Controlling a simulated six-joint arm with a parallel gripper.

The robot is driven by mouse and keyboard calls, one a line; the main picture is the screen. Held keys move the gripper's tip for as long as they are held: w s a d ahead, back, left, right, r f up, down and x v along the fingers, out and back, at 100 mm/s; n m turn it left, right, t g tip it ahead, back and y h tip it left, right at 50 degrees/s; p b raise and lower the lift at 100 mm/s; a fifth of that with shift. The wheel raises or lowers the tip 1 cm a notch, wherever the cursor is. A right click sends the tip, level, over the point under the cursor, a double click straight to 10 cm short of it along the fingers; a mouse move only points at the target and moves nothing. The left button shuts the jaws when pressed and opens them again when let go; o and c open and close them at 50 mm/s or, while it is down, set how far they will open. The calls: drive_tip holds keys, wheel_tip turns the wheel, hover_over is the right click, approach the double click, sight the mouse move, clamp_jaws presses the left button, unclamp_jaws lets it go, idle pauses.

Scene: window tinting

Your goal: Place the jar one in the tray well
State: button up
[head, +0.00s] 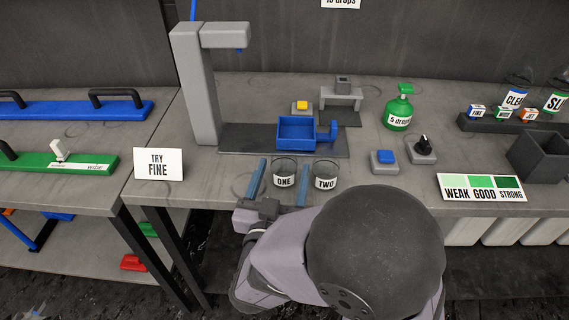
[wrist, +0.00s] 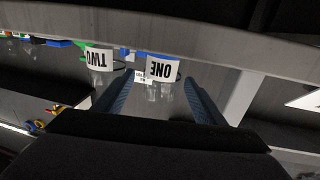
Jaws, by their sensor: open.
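Jar one (head: 284,180), a clear jar with a white "ONE" label, stands near the table's front edge. My gripper (head: 284,164) is open, with one blue finger on either side of it in the head view. In the wrist view, jar one (wrist: 162,69) shows upside down beyond and between the open fingertips (wrist: 157,80); I cannot tell whether they touch it. The blue tray (head: 297,144), with an open square well and a small part at its right, sits behind the jars on a dark plate. The well looks empty.
Jar two (head: 326,183) stands close to the right of jar one. A tall grey column (head: 195,90) with an overhanging arm rises left of the tray. A blue button (head: 385,157), a knob box (head: 421,150) and a "TRY FINE" card (head: 158,164) stand nearby.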

drive_tip(key=shift+o, duration=0.5)
drive_tip(key=shift+s, duration=0.35)
